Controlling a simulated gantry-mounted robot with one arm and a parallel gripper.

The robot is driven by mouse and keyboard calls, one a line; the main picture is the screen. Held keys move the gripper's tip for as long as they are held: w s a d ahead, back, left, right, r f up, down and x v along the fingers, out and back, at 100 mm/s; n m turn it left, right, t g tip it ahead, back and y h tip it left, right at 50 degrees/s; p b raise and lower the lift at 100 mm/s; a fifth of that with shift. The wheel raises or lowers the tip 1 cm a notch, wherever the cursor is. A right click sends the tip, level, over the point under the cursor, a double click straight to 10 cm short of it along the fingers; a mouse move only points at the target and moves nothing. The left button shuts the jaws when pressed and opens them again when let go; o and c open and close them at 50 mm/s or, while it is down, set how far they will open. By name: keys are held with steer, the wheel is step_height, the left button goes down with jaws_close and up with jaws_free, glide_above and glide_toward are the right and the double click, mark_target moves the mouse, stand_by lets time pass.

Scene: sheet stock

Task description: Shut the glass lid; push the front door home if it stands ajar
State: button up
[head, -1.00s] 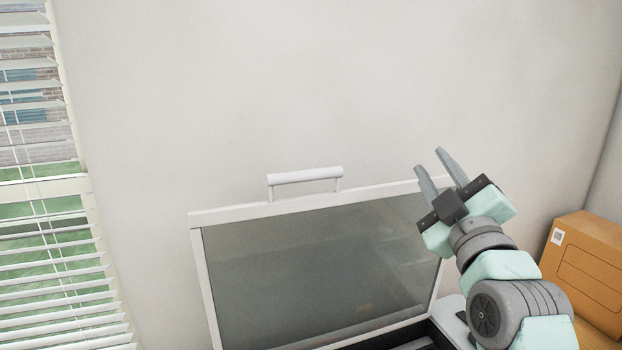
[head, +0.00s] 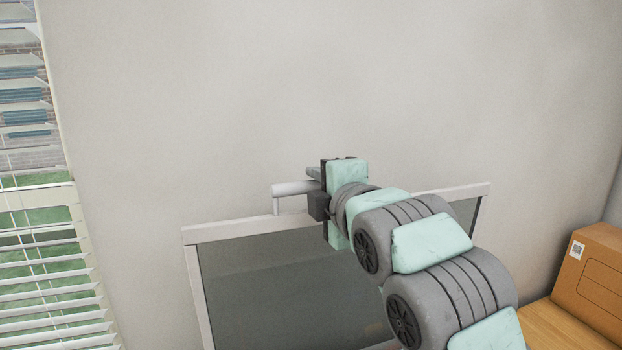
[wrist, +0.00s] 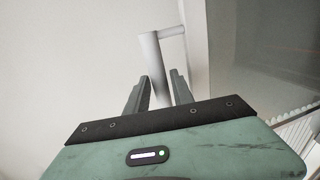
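The glass lid (head: 260,290), a grey pane in a white frame, stands raised in front of the wall. Its white bar handle (head: 290,188) is on the top edge. My gripper (head: 314,173) is at the handle in the head view, hiding the handle's right part. In the wrist view, my gripper (wrist: 159,76) has its two fingers apart, with the handle bar (wrist: 151,48) running between them. Gaps show on both sides of the bar, so the fingers do not look closed on it. The front door is not in view.
A cardboard box (head: 592,275) stands on a wooden surface (head: 553,325) at the lower right. A window with white blinds (head: 45,240) is at the left. The plain wall (head: 250,80) is close behind the lid. The space above the lid is clear.

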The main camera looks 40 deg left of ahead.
steer(key=shift+x, duration=1.85)
steer(key=shift+c, duration=0.4)
jaws_close()
